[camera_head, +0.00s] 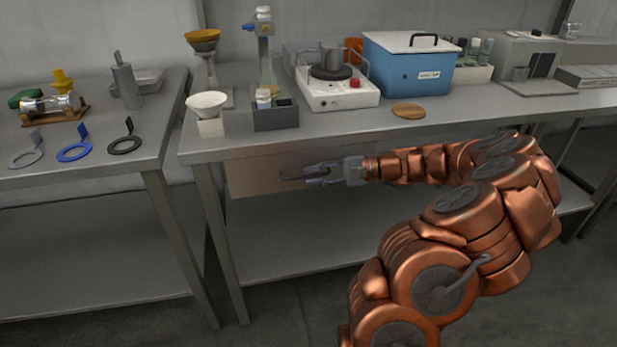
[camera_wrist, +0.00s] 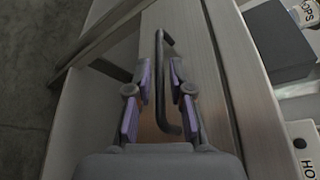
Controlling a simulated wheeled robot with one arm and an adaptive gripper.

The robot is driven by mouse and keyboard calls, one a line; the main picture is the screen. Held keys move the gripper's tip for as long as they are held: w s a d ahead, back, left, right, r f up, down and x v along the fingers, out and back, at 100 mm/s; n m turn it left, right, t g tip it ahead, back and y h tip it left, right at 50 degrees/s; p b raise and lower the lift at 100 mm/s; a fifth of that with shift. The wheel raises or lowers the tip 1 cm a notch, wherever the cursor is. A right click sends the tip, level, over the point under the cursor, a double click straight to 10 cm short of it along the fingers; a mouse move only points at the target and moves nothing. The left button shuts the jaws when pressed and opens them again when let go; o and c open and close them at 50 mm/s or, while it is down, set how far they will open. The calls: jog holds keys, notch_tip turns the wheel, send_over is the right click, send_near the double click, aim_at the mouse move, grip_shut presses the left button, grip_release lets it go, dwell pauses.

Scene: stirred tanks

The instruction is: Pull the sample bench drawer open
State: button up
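The sample bench drawer (camera_head: 252,176) has a plain tan front under the bench top and looks shut, flush below the edge. Its front (camera_wrist: 188,30) also shows in the wrist view. A dark bar handle (camera_wrist: 160,50) is on it, running lengthwise between my fingers in the wrist view. In the head view the handle (camera_head: 290,178) is partly hidden by my fingers. My gripper (camera_head: 311,175) is open in front of the drawer. In the wrist view my gripper (camera_wrist: 160,80) has a purple-padded finger on each side of the handle, with gaps; contact is not visible.
The bench top (camera_head: 340,128) holds a white hotplate (camera_head: 338,95), a blue cooler box (camera_head: 412,70), a grey holder (camera_head: 275,115) and a wooden disc (camera_head: 408,111). Another table (camera_head: 100,170) stands at left. The bench leg (camera_head: 220,240) is left of the drawer. Floor in front is clear.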

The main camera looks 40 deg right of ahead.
jog(key=shift+x, duration=0.95)
grip_shut()
